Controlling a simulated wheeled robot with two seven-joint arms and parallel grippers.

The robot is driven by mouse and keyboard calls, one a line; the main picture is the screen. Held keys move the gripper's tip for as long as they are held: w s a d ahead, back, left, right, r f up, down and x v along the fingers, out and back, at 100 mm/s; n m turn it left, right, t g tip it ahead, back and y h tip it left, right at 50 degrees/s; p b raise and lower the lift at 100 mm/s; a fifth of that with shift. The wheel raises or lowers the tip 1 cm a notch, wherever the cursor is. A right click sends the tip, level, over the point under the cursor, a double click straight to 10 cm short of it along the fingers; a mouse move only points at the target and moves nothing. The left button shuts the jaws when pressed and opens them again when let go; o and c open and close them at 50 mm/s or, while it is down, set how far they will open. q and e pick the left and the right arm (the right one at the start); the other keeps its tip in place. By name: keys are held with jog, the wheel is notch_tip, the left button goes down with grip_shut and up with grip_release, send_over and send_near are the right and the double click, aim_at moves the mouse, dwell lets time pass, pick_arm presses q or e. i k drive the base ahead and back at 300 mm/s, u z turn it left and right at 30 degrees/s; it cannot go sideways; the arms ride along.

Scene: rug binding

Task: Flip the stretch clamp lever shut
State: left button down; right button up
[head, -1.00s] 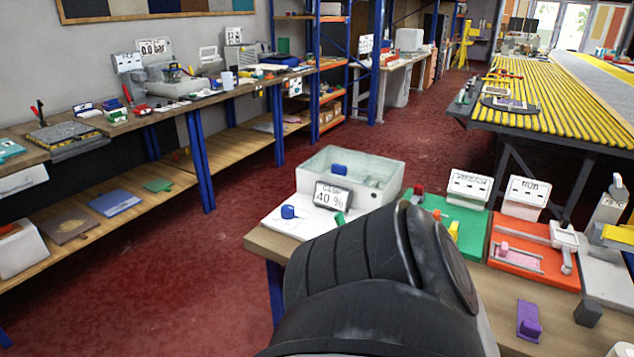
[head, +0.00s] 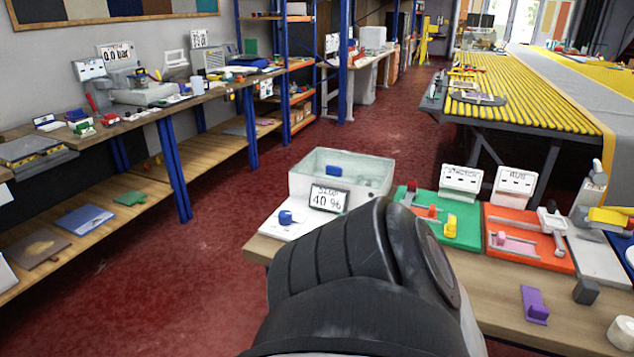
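The stretch station is a green board (head: 462,232) on the near bench, with a white sign reading "STRETCH" (head: 460,181) behind it. On the board are a red part (head: 429,212) and a yellow block (head: 450,222). Which of these is the clamp lever, and whether it is shut, I cannot tell. My dark arm link covers the bench just left of the board and may hide part of it. Neither of my grippers is in view.
A red-orange "RUB" board (head: 548,254) stands to the right. A clear tank (head: 340,172) and a "40 %" sign (head: 329,199) stand to the left. A purple bracket (head: 534,304), a dark block (head: 586,291) and a white roll (head: 621,332) lie at the front right.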

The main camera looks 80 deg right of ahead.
aim_at(411, 185)
jog(key=z, duration=3.9)
